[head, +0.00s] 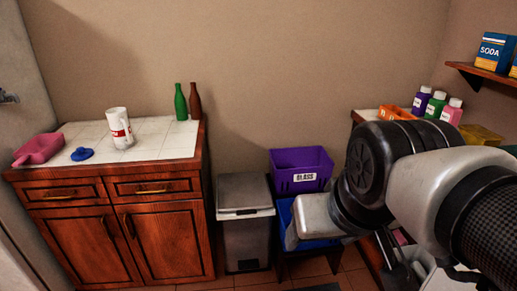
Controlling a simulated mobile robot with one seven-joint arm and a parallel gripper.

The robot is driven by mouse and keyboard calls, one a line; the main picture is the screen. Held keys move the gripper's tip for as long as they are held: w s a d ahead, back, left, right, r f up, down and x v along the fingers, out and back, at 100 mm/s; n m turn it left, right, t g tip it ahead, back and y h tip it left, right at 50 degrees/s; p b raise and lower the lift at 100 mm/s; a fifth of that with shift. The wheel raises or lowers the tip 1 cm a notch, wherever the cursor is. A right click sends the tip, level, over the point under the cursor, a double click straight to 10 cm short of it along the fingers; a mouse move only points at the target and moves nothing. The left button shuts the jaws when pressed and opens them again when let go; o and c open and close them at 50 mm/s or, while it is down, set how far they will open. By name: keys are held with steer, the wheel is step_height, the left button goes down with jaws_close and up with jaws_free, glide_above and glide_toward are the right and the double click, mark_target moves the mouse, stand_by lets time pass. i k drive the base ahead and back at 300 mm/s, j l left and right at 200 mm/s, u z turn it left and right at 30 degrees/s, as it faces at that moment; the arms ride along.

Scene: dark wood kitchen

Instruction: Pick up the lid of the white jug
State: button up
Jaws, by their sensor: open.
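The white jug (118,128) stands upright on the white tiled counter at the left in the head view. It has red and dark print on its side and a handle on its right. A small blue lid-like piece (82,154) with a raised middle lies on the tiles just left of the jug, apart from it. I cannot tell whether it belongs to the jug, or whether the jug's top is covered. My arm fills the right foreground, far from the counter. My gripper's fingers do not show.
A pink scoop-like pan (38,149) lies at the counter's left end. A green bottle (181,102) and a brown bottle (195,101) stand at the back right corner. A grey bin (245,220) and a purple crate (300,169) stand right of the cabinet. Front tiles are clear.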

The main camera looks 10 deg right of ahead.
mark_target(82, 153)
steer(key=u, duration=1.35)
